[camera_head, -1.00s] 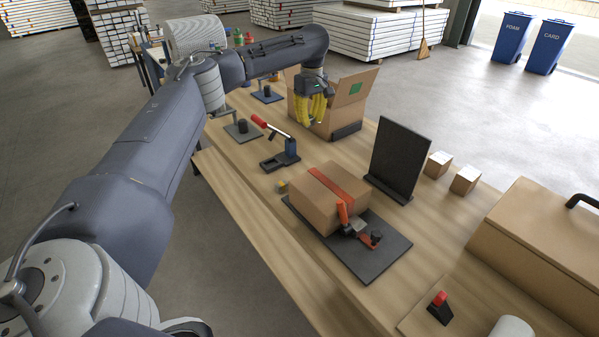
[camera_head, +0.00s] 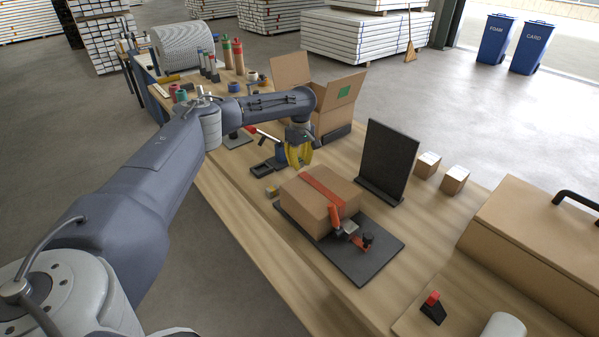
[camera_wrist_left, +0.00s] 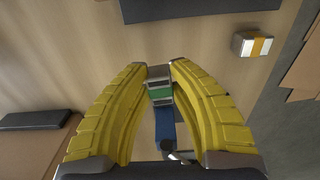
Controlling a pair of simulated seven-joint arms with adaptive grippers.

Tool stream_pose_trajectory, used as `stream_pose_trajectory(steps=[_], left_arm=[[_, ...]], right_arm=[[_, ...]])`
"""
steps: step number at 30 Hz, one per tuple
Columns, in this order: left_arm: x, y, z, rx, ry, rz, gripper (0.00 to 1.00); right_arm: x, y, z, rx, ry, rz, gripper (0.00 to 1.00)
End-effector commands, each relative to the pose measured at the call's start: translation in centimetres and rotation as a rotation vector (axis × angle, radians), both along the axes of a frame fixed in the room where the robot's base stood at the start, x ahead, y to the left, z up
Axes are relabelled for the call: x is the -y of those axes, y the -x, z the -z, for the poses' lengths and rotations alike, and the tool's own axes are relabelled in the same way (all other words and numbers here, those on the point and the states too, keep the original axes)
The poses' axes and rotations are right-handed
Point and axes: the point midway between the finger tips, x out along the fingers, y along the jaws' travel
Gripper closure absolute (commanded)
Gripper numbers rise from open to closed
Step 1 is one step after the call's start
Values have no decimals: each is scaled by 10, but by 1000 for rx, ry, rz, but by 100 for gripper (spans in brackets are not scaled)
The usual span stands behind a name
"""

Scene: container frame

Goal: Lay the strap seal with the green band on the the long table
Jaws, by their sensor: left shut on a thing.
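My left gripper (camera_head: 299,163) hangs over the long table (camera_head: 235,195), beyond the taped carton. In the left wrist view its yellow fingers (camera_wrist_left: 160,72) are shut on the strap seal with the green band (camera_wrist_left: 160,92), a small grey block held between the tips. The fingers hide this seal in the head view. Another seal, with a yellow-orange band (camera_wrist_left: 252,44), lies on the table; it also shows in the head view (camera_head: 272,191). My right gripper is not in view.
The taped carton (camera_head: 305,205) sits on a dark mat (camera_head: 365,265) with an orange-handled tool (camera_head: 345,230). A red-handled tool with a dark base (camera_head: 262,168) stands close to my gripper. An open carton (camera_head: 333,118) and a black upright panel (camera_head: 388,160) stand beyond.

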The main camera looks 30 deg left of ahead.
Motion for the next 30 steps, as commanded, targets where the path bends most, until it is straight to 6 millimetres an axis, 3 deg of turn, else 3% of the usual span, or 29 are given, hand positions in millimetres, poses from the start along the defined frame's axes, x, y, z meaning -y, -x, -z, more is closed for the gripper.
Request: stream_pose_trajectory(steps=[5,15,28,29,30], left_arm=[[0,0,6,-1,-1,1,100],[1,0,42,0,0,0,100],[0,0,47,0,-1,1,100],[0,0,47,0,-1,1,74],[0,0,47,0,-1,1,70]], right_arm=[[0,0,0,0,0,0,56],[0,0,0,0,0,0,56],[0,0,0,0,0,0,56],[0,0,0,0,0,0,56],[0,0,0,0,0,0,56]])
